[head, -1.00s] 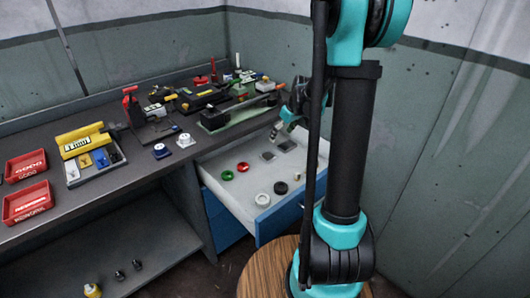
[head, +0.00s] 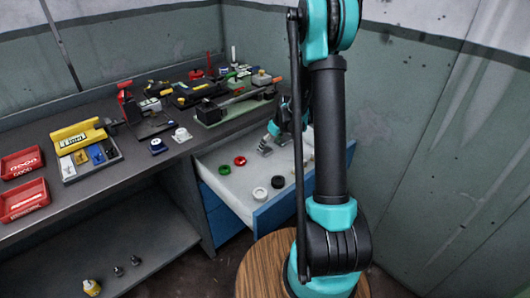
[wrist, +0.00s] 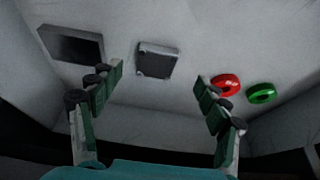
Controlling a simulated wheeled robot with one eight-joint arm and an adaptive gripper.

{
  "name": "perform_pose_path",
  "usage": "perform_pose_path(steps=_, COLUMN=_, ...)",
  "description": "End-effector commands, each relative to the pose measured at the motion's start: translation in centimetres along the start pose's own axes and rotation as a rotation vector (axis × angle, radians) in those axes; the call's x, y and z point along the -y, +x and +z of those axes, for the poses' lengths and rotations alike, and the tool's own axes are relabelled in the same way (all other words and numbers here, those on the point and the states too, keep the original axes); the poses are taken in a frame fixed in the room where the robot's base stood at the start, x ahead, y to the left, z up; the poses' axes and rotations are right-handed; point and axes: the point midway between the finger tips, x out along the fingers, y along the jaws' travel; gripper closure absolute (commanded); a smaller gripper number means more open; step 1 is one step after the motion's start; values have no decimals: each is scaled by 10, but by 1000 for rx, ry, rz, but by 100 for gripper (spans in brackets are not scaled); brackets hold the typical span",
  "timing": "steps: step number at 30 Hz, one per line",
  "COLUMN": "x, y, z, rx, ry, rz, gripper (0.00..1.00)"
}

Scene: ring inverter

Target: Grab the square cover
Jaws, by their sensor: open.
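Two flat square pieces lie in the open drawer (head: 237,190). In the head view, my gripper (head: 273,128) is low over the back of the drawer, close to the square pieces (head: 265,151), partly covering that area.
A white ring (head: 260,194) and a black ring (head: 278,181) lie nearer the drawer front. The workbench (head: 120,185) holds tools and red trays (head: 23,200).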

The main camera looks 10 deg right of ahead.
Motion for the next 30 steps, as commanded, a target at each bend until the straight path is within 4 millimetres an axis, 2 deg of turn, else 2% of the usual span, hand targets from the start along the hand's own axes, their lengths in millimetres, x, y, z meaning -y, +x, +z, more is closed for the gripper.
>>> perform_pose_path(steps=4, x=-1, y=8, z=0, rx=0, ry=0, rz=0, gripper=24)
perform_pose_path(steps=15, x=-5, y=49, z=0, rx=0, ry=0, rz=0, gripper=24)
perform_pose_path(steps=24, x=-4, y=53, z=0, rx=0, ry=0, rz=0, gripper=24)
perform_pose_path(steps=30, x=-4, y=52, z=0, rx=0, ry=0, rz=0, gripper=48)
